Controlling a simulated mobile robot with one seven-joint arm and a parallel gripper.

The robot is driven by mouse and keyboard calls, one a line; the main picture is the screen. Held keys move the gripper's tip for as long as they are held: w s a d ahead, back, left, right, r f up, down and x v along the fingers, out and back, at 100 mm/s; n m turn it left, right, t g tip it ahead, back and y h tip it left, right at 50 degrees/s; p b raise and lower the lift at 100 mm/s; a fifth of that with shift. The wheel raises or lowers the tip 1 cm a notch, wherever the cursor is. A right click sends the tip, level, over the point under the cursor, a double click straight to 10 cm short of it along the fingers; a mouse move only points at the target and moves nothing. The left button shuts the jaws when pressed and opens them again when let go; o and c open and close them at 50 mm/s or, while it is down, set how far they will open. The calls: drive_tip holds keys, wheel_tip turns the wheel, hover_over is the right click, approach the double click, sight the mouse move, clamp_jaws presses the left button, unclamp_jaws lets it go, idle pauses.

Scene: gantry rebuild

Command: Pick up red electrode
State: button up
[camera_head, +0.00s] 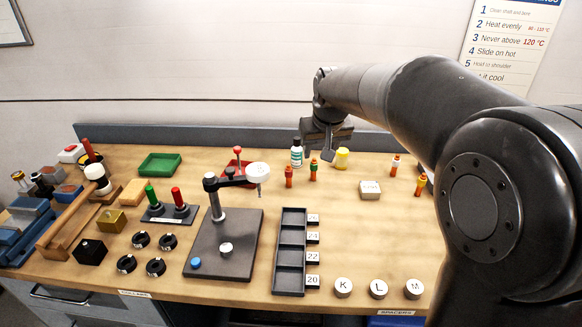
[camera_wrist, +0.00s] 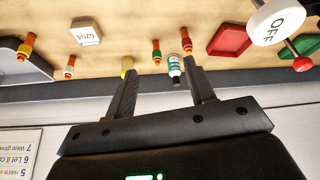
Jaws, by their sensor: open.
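Several small orange-red banded pieces, which look like electrodes, stand on the bench. The one that looks reddest (camera_head: 289,176) is right of the red tray; it also shows in the wrist view (camera_wrist: 186,40). A green-banded one (camera_head: 314,170) stands beside it and shows in the wrist view (camera_wrist: 156,52). A white-banded one (camera_head: 395,165) and a yellow-banded one (camera_head: 420,185) stand farther right. My gripper (camera_head: 320,152) is above the back of the bench, open and empty; its spread fingers show in the wrist view (camera_wrist: 160,72).
A white bottle (camera_head: 296,157) and a yellow container (camera_head: 342,158) stand behind the pieces. A red tray (camera_head: 229,172) and a press arm with a white OFF disc (camera_head: 258,174) are to the left. A pale labelled block (camera_head: 370,190) is to the right.

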drive_tip(key=n, duration=0.1)
hover_over(289, 168)
drive_tip(key=s, duration=0.2)
wheel_tip(289, 168, down, 8)
drive_tip(key=shift+g+y, duration=0.3)
drive_tip(key=x, duration=0.5)
drive_tip(key=shift+w+f, duration=0.15)
drive_tip(key=shift+f, duration=0.2)
drive_tip(key=shift+s+d+x, duration=0.1)
drive_tip(key=shift+d+x, duration=0.05)
drive_tip(key=shift+x, duration=0.75)
drive_tip(key=shift+s+d+x, duration=0.1)
drive_tip(key=shift+d+x, duration=0.05)
drive_tip(key=shift+x, duration=0.75)
drive_tip(key=shift+s+d+x, duration=0.1)
drive_tip(key=shift+d+x, duration=0.05)
drive_tip(key=shift+x, duration=0.75)
drive_tip(key=shift+f, duration=0.2)
drive_tip(key=shift+c, duration=0.3)
clamp_jaws()
